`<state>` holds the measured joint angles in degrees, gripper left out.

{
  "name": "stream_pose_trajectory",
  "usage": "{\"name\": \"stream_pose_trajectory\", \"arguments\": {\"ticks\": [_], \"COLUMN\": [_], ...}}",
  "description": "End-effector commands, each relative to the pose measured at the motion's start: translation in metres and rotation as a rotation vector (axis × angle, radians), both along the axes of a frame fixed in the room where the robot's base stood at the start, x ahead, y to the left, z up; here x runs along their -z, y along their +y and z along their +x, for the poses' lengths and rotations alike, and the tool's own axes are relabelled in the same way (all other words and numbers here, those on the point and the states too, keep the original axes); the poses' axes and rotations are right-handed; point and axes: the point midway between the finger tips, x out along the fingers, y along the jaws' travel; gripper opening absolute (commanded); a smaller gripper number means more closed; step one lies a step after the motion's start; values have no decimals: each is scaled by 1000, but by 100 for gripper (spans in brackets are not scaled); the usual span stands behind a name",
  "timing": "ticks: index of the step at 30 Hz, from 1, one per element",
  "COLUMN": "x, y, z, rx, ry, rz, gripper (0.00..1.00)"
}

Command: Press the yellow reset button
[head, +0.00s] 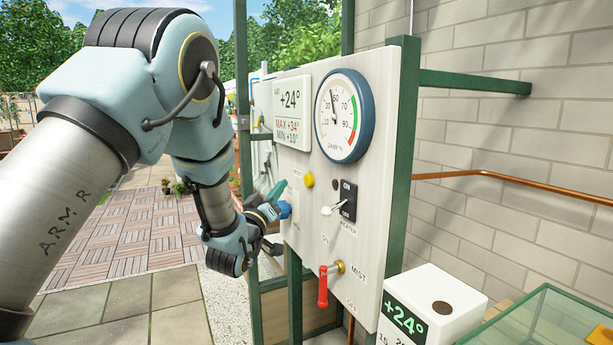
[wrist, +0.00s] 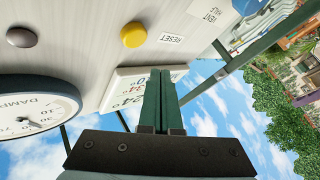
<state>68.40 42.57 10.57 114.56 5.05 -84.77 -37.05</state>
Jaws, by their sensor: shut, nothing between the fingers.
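The yellow reset button (head: 309,181) is a small round knob on the pale control panel (head: 375,110), below the +24° display. In the wrist view the yellow button (wrist: 133,35) is at the top, beside its RESET label (wrist: 172,38). My gripper (head: 277,190) is in front of the panel, to the left of the button in the head view. In the wrist view its green fingers (wrist: 160,75) are together and empty, overlapping the display and apart from the button. The button is in plain sight in both views.
A round damp gauge (head: 345,115), a heater switch (head: 349,201) and a red-handled mist tap (head: 323,285) share the panel. A white box with a +24° screen (head: 432,303) and a glass-topped case (head: 545,320) stand at the lower right. Paving lies open at left.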

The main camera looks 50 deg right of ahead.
Motion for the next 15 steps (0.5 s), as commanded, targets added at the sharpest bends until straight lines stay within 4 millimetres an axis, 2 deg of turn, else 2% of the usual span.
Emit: {"name": "stream_pose_trajectory", "arguments": {"ticks": [6,15], "x": [2,1], "y": [-24,-36], "z": [-9,-14], "rx": [0,0], "ry": [-1,0], "rz": [-1,1], "gripper": [0,0]}}
